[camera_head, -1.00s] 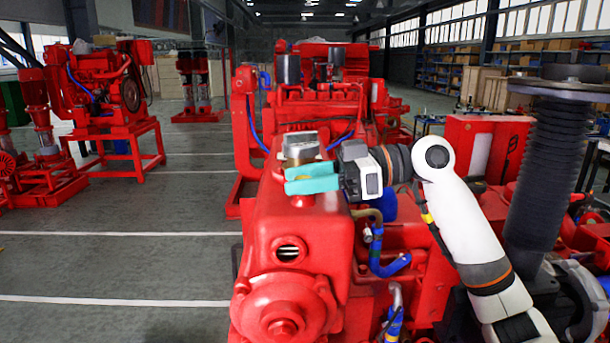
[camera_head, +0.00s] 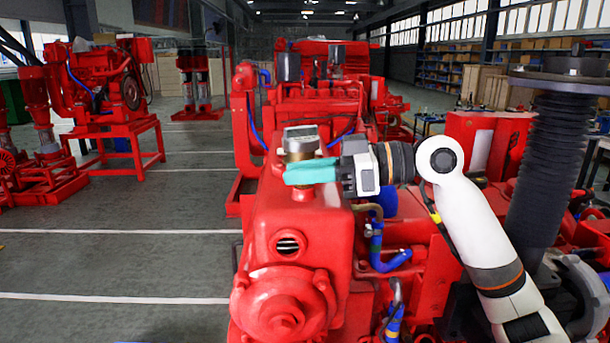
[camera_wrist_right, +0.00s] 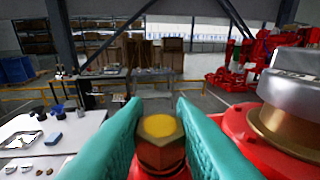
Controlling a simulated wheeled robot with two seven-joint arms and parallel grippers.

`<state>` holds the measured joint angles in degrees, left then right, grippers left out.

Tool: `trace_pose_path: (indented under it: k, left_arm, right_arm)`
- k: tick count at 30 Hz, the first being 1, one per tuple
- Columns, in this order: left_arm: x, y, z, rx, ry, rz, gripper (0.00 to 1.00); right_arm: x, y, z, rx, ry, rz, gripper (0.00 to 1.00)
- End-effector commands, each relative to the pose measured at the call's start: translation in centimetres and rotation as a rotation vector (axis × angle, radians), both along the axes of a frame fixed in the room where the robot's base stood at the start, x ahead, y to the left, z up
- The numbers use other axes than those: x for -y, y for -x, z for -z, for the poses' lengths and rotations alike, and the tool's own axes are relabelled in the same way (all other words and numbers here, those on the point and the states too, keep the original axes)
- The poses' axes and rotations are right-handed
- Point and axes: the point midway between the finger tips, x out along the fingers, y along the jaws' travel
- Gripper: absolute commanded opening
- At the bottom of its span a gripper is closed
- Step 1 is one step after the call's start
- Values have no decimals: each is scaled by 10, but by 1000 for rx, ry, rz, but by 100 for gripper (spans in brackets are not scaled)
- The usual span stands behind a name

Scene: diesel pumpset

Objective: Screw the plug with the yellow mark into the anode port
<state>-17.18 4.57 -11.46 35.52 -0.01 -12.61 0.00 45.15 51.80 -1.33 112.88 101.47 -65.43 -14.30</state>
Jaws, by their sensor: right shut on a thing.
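My right gripper (camera_head: 290,172), with teal fingers, is over the top of the red engine housing (camera_head: 325,222). In the right wrist view its fingers (camera_wrist_right: 160,135) stand on both sides of a brass-coloured hexagonal plug (camera_wrist_right: 160,152) with a yellow mark on its top, and are shut on it. The plug looks upright. A red boss (camera_head: 303,194) rises from the housing right under the fingers in the head view. The anode port's opening is hidden, so I cannot tell how deep the plug sits. My left gripper is not in view.
A metal filler cap with a brass neck (camera_head: 300,143) stands close behind the fingers; it also shows at the right of the wrist view (camera_wrist_right: 285,100). Blue hoses (camera_head: 385,255) run beside the housing.

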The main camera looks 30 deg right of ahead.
Motion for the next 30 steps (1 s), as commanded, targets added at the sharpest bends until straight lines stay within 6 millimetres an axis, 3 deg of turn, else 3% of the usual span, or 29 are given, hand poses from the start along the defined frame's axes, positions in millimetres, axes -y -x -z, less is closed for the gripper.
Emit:
trace_pose_path:
  k: [9,21,22,24,30]
  left_arm:
    - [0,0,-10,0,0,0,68]
    - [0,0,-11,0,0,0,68]
    - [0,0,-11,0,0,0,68]
    - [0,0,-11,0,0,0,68]
    - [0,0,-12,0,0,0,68]
  right_arm:
    - [-2,1,0,-1,8,307,0]
    - [-1,0,2,-5,2,371,0]
    - [-1,0,2,-5,2,371,29]
    - [-1,0,2,-5,2,371,40]
    - [-1,0,1,-3,1,370,40]
